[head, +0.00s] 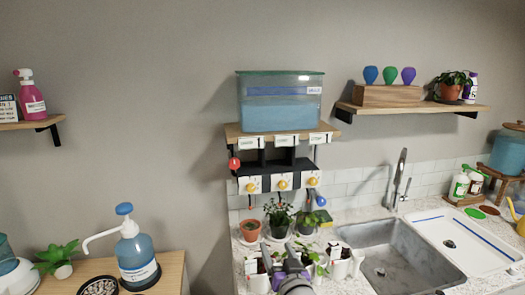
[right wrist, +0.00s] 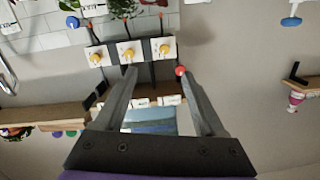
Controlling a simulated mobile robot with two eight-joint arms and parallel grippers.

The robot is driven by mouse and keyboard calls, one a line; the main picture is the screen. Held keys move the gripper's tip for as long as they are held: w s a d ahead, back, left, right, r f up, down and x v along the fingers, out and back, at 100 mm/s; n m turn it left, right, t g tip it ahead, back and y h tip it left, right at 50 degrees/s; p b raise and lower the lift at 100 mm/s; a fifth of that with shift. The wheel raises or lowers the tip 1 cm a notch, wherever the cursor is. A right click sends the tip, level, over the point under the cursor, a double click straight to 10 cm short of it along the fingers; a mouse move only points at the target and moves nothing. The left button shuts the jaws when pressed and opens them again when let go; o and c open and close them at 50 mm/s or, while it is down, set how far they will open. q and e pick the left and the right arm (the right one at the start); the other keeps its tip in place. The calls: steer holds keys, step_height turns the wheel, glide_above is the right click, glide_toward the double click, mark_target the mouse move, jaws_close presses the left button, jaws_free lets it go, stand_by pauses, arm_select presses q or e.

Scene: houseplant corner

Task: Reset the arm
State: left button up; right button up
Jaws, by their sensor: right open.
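My right gripper (head: 280,252) shows at the bottom middle of the head view, in front of the potted plants on the counter. In the right wrist view its two fingers (right wrist: 158,74) are spread apart, with nothing between them. That view is upside down, with the panel of yellow knobs (right wrist: 127,53) beyond the fingertips. My left gripper is in neither view.
Potted plants (head: 278,217) and white pots (head: 340,262) crowd the counter around my right gripper. A water tank (head: 280,103) stands on the shelf above the knob panel (head: 283,182). A sink (head: 405,262) lies to the right, a pump bottle (head: 136,250) to the left.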

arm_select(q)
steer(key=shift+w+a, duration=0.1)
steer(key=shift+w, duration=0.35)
arm_select(e)
steer(key=s+d+f+g+h, duration=0.1)
steer(key=s+d+f+g, duration=0.2)
steer(key=s+f, duration=0.3)
steer(key=s+d+f+g+h, duration=0.1)
steer(key=s+d+f+g, duration=0.3)
steer(key=s, duration=1)
steer(key=s+d+f+g+h, duration=0.1)
steer(key=s+d+f+g, duration=0.3)
steer(key=s+f, duration=0.5)
steer(key=s+d, duration=0.1)
steer(key=d, duration=0.1)
steer(key=shift+d+f+h, duration=0.35)
steer(key=shift+f+h, duration=0.05)
